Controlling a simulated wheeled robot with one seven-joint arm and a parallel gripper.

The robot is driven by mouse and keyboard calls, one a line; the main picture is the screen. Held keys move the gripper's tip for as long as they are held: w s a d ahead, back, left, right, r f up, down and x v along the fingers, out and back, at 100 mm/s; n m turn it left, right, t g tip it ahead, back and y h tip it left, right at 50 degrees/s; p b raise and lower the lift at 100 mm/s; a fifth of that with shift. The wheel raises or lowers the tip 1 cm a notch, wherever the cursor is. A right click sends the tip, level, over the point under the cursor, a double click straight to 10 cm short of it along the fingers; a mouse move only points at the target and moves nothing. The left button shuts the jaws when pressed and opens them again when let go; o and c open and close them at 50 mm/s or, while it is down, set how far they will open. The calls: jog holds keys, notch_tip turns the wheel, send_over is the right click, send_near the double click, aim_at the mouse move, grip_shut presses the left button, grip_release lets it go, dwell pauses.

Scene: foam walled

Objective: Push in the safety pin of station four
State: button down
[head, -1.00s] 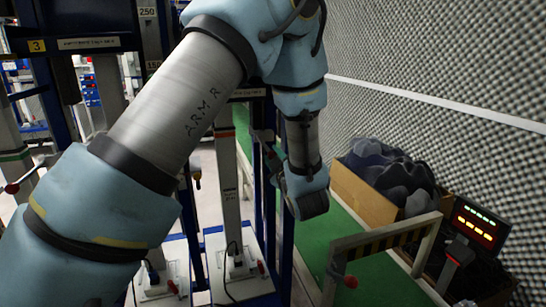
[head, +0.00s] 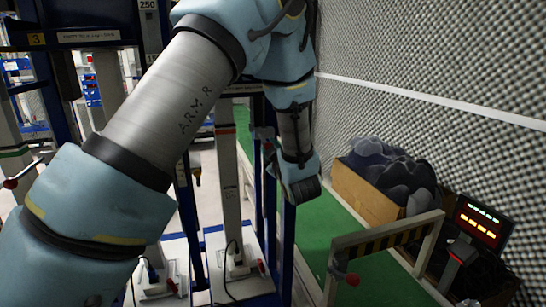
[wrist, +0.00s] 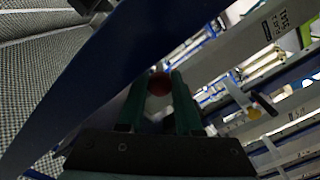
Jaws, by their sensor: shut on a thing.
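My gripper (wrist: 158,100) shows in the wrist view with its two dark green fingers on either side of a round red knob (wrist: 159,84). The fingers are shut on this knob, which looks like the end of a safety pin. The pin's shaft and hole are hidden. A dark blue post (wrist: 95,85) runs diagonally right by the fingers. In the head view my wrist hangs beside the blue post (head: 288,240), and the fingertips and held knob are not clear there.
A striped barrier (head: 385,240) with a red knob stands at the lower right. Behind it are a box of dark foam (head: 365,198) and a lit display (head: 480,225). The foam wall (head: 440,70) rises close on the right. Green floor (head: 315,225) lies between.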

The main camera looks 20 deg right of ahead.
jog(key=shift+w+f, duration=0.1)
jog(key=shift+w, duration=0.2)
jog(key=c, duration=0.9)
grip_release()
jog(key=shift+o, duration=0.2)
jog(key=s+a+b, duration=0.1)
jog(key=s+b, duration=0.2)
jog(key=s, duration=0.7)
jog(key=shift+s+a, duration=0.15)
jog(key=shift+s, duration=0.25)
jog(key=shift+o, duration=0.3)
